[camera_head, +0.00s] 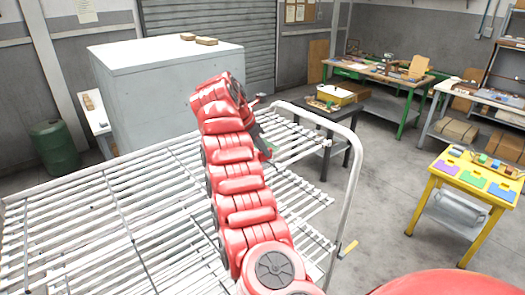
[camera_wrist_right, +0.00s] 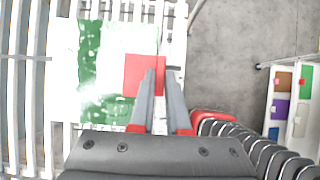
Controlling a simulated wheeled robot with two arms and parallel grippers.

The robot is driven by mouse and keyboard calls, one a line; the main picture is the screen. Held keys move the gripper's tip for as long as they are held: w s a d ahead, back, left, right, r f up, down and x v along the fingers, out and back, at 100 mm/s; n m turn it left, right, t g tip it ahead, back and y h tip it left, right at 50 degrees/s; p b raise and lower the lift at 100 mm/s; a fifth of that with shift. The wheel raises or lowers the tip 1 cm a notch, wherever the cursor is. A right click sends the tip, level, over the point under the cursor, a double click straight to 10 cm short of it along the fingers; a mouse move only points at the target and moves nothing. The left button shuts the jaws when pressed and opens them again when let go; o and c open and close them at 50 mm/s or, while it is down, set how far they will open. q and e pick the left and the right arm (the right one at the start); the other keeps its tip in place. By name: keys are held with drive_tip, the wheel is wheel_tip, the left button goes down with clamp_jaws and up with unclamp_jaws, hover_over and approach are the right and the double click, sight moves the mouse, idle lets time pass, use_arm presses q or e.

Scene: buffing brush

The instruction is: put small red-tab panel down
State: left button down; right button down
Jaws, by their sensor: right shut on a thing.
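In the right wrist view the small panel (camera_wrist_right: 92,62) is a flat white and green piece with a square red tab (camera_wrist_right: 134,68) on its right side. My right gripper (camera_wrist_right: 160,76) is shut on the red tab. The panel overlaps the white slatted rack (camera_wrist_right: 40,60); I cannot tell if it touches the slats. In the head view my red right arm reaches over the rack (camera_head: 120,225), and its gripper (camera_head: 266,142) is small and partly hidden by the arm. A bit of green shows there, and most of the panel is hidden. My left gripper is not in view.
A curved white rail (camera_head: 357,170) rises at the rack's right end. A large grey cabinet (camera_head: 165,90) stands behind the rack. A dark table (camera_head: 335,112) is beyond the gripper. A yellow table (camera_head: 430,185) with coloured pieces stands right, with clear floor between.

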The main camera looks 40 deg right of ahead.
drive_tip(key=shift+f+p, duration=0.6)
drive_tip(key=shift+f, duration=0.35)
drive_tip(key=shift+f, duration=0.2)
drive_tip(key=c, duration=0.9)
unclamp_jaws()
drive_tip(key=shift+r, duration=0.25)
